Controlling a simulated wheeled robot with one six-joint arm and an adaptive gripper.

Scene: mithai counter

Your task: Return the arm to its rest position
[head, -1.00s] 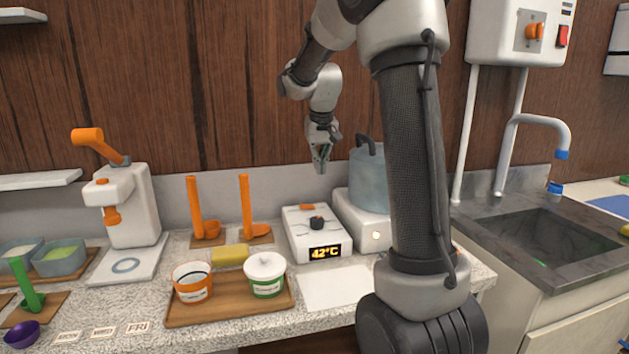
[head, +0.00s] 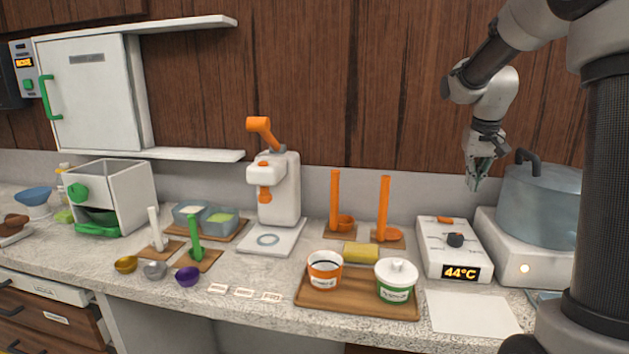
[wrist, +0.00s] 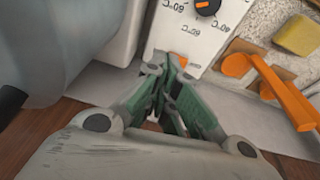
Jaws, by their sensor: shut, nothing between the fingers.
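My gripper (head: 474,183) hangs from my arm, pointing down, in front of the wooden wall and above the back of the counter. It is left of the pot and above the white temperature box. In the wrist view the green-padded fingers of my gripper (wrist: 165,108) are together with nothing between them. My arm stands at the right of the head view, with the upper links reaching up and then left.
The steel pot (head: 543,205) stands on a white hotplate (head: 522,250) close to my gripper. The temperature box (head: 452,248) reads 44°C. Orange ladles (head: 384,210), a wooden tray (head: 330,301) with two tubs and a press (head: 275,190) stand further left.

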